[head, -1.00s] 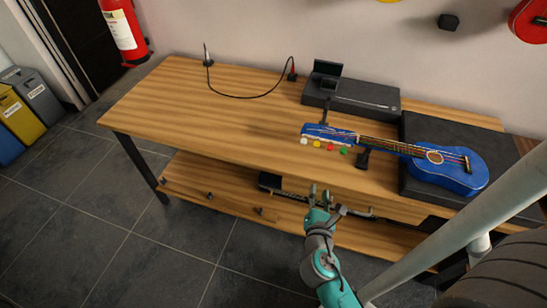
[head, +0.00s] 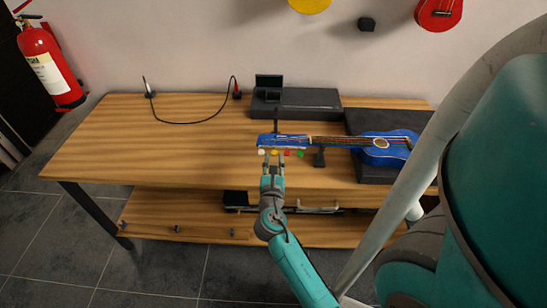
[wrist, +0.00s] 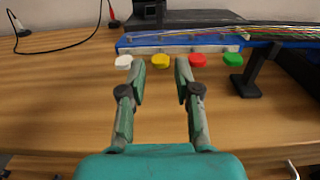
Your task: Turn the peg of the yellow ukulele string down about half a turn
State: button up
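The blue ukulele (head: 385,150) lies across a stand and a black block, its headstock (head: 285,141) to the left. Along the headstock's near side are a white peg (wrist: 124,62), a yellow peg (wrist: 160,61), a red peg (wrist: 198,60) and a green peg (wrist: 233,60). My gripper (wrist: 167,63) is open and empty, pointing at the headstock. In the wrist view its fingertips show to either side of the yellow peg, the right one between yellow and red. I cannot tell how far short of the peg they are. In the head view my gripper (head: 273,167) is just in front of the pegs.
A black neck stand (head: 319,157) is right of the green peg. A dark box with a small screen (head: 269,83) is behind the headstock. A cable (head: 200,122) lies at the back left. The left of the wooden table (head: 130,150) is clear.

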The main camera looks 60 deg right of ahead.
aim_at(274, 153)
jog(key=shift+x, duration=1.1)
grip_shut()
